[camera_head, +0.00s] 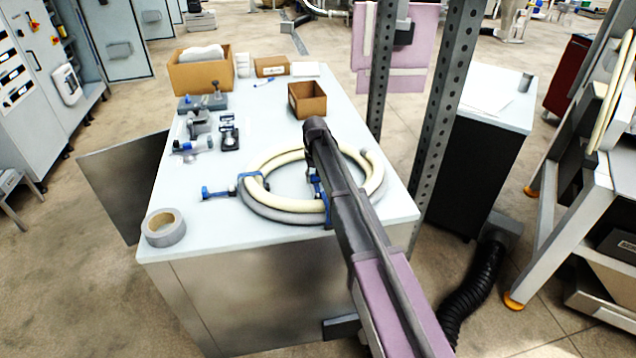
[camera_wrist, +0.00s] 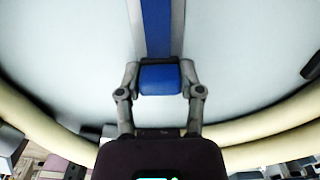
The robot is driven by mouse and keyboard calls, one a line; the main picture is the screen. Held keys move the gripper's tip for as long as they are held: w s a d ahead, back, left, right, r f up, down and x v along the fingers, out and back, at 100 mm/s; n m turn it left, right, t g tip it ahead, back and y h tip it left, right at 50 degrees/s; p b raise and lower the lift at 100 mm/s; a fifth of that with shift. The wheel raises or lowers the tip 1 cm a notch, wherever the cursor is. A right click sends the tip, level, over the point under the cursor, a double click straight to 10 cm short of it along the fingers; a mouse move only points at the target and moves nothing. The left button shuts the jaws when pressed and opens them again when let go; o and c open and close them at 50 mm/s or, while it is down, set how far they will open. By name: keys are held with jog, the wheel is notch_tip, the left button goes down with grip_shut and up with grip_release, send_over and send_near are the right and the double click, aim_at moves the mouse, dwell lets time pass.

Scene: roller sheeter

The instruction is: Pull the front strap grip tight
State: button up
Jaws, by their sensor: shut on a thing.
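A coil of cream and grey hose (camera_head: 283,214) lies on the white worktable (camera_head: 190,245). A blue strap (camera_head: 322,192) shows at the coil beside my arm, partly hidden by it. In the wrist view my gripper (camera_wrist: 160,72) is shut on a blue strap grip (camera_wrist: 160,82), one finger on each side. A blue strap band (camera_wrist: 158,28) with grey edges runs straight from the grip to the top of that view. The coil's cream hose (camera_wrist: 262,125) curves across the lower part of the wrist view. In the head view my arm hides the gripper.
A grey tape roll (camera_head: 165,228) sits at the table's front left corner. Small tools, an open carton (camera_head: 307,101) and a larger box (camera_head: 202,75) stand farther back. Perforated posts (camera_head: 447,110) rise at right.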

jog(key=o, duration=1.1)
jog(key=shift+r, duration=0.15)
jog(key=shift+r+p, duration=3.9)
jog(key=shift+p, duration=0.15)
jog(key=s+d+m, duration=0.1)
jog(key=s+d, duration=0.7)
jog(key=s, duration=0.2)
jog(key=s+d+m, duration=0.1)
jog(key=s+d, duration=0.7)
jog(key=s, duration=0.2)
jog(key=s+d+m, duration=0.1)
jog(key=s+d, duration=0.7)
jog(key=s, duration=0.1)
jog(key=shift+s+d, duration=0.2)
jog(key=shift+s, duration=0.2)
